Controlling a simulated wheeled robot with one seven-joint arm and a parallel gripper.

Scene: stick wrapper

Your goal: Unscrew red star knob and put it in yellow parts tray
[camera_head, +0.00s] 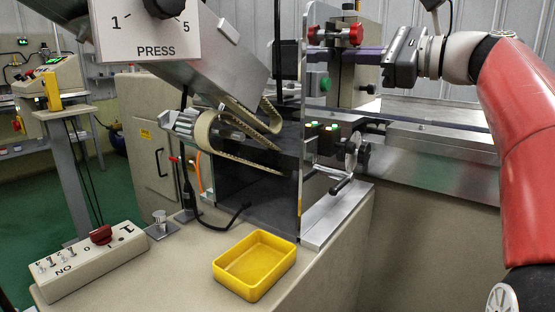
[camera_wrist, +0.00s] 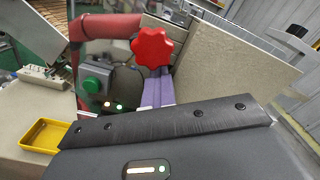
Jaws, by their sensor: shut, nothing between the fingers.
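The red star knob (camera_head: 355,34) is on a short shaft near the top of the machine's mount, right of the upright panel. It also shows in the wrist view (camera_wrist: 152,47), upper middle, with its lobed face towards the camera. My gripper (camera_head: 345,56) reaches in from the right, its purple fingers just below the knob; they show below it in the wrist view (camera_wrist: 157,90). The fingers are shut and empty. Whether they touch the knob is unclear. The yellow parts tray (camera_head: 255,264) is on the bench at front and looks empty; it shows at lower left in the wrist view (camera_wrist: 45,135).
A thin upright panel (camera_head: 301,130) stands between the tray and my gripper. A green button (camera_head: 324,84) and a crank handle (camera_head: 345,170) are below the knob. A control box (camera_head: 90,262) lies left of the tray. The press housing (camera_head: 205,60) overhangs at upper left.

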